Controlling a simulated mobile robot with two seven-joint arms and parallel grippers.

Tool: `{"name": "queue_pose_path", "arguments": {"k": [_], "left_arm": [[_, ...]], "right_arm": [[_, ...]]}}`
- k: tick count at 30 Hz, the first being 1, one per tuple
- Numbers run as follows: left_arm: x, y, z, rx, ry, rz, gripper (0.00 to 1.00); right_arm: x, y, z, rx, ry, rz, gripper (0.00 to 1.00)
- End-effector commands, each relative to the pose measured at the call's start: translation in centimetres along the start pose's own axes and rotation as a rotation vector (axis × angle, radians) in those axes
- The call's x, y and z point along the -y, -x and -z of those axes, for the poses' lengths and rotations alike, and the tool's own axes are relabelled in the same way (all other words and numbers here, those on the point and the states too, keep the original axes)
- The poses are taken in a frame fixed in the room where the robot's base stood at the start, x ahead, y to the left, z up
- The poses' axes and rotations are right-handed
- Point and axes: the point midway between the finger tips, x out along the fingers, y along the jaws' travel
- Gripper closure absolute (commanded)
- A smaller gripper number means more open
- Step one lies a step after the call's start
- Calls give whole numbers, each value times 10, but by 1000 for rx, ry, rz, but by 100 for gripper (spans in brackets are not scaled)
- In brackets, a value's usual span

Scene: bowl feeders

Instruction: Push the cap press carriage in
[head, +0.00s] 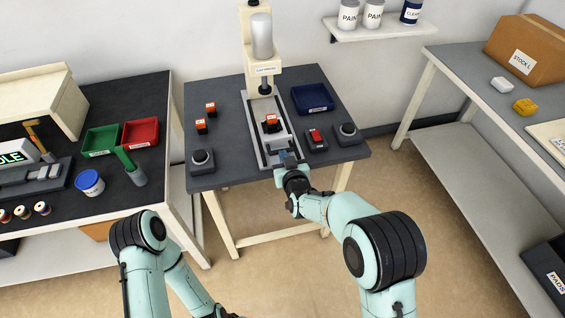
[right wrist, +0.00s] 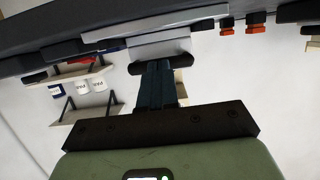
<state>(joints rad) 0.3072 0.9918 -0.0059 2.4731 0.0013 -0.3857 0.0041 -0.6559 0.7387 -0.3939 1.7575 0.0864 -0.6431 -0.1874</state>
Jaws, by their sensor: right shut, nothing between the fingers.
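The cap press (head: 262,40) stands at the back of the middle table, with a light rail frame (head: 256,140) running toward me. The carriage (head: 277,139) sits on the rails in front of the press column and carries an orange-and-black part (head: 270,122). My right gripper (head: 287,157) is shut and empty at the front end of the rails. In the right wrist view its closed fingers (right wrist: 158,72) reach a dark bar (right wrist: 160,63) on the grey carriage (right wrist: 158,46); they look touching or very close. My left arm shows at lower left, but its gripper is out of view.
Dark round-button boxes (head: 202,160) and (head: 347,133) stand either side of the rails, with a red-switch box (head: 316,139) on the right. A blue tray (head: 312,98) lies behind. Orange parts (head: 205,117) sit left. Side tables flank this one.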

Motion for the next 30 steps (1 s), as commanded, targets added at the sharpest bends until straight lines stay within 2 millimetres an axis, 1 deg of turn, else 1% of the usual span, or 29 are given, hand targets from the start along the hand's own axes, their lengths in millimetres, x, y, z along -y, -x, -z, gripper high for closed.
{"name": "queue_pose_path", "arguments": {"k": [30], "left_arm": [[0,2,0,0,0,0,57]], "right_arm": [[0,-59,18,0,0,-1,100]]}}
